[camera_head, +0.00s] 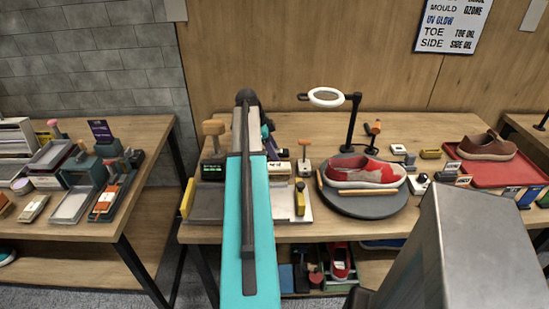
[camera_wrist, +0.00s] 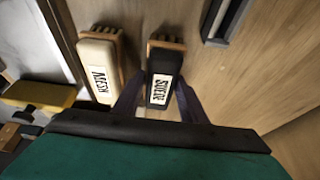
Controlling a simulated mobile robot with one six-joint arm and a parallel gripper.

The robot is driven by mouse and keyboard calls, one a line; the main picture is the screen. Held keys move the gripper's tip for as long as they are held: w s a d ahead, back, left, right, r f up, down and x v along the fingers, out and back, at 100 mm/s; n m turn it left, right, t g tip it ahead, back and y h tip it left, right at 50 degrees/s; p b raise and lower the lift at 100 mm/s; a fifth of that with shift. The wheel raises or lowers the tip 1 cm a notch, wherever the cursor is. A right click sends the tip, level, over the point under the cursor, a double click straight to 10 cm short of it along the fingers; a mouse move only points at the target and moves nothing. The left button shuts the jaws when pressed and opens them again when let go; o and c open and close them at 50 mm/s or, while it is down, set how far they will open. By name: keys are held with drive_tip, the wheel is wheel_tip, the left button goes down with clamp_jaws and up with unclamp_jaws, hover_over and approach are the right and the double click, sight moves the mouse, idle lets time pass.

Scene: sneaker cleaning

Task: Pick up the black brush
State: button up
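The black brush (camera_wrist: 165,62), with a white label reading "SUEDE" and tan bristles at its far end, lies on the wooden table in the wrist view. My gripper (camera_wrist: 160,92) is open, with one dark finger on each side of the brush's near end. I cannot tell whether either finger touches it. A cream brush (camera_wrist: 98,62) labelled "MESH" lies just left of it. In the head view my teal arm hides the black brush and most of the gripper.
A dark elongated object (camera_wrist: 226,20) lies right of the brush, and a yellow block (camera_wrist: 38,94) is at left. In the head view, a red-and-white sneaker (camera_head: 365,172) sits on a round dark turntable (camera_head: 375,208) beside a ring lamp (camera_head: 327,97). Bare wood lies right of the brush.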

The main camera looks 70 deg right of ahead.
drive_tip(key=c, duration=0.5)
drive_tip(key=shift+r+b, duration=0.8)
drive_tip(key=shift+r, duration=4.45)
